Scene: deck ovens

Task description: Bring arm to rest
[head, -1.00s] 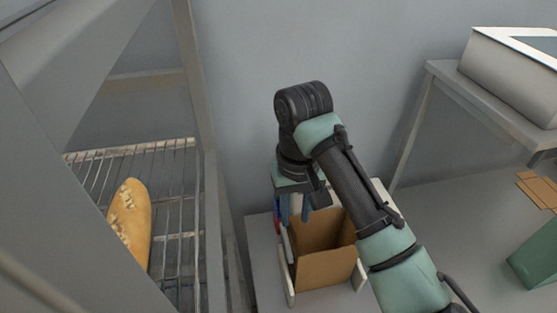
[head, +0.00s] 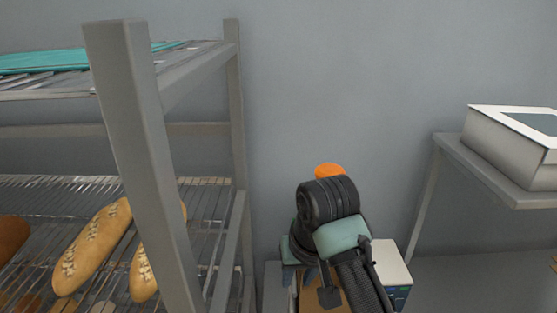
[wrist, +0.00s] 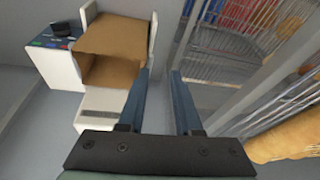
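My arm (head: 345,250) is bent in the lower middle of the head view, its black wrist joint highest and the rest running off the bottom edge. My gripper's fingers are mostly hidden there. In the wrist view my gripper (wrist: 160,73) shows two blue fingers standing apart with nothing between them. Past them, to the left, is an open brown cardboard box (wrist: 118,38) set in a white machine (wrist: 58,72) with a control panel.
A grey metal rack (head: 135,120) with wire shelves and bread loaves (head: 92,245) stands at left; it also shows in the wrist view (wrist: 225,45). A side table (head: 490,180) holds a white box (head: 500,150). An orange round thing (head: 329,170) shows behind my wrist joint.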

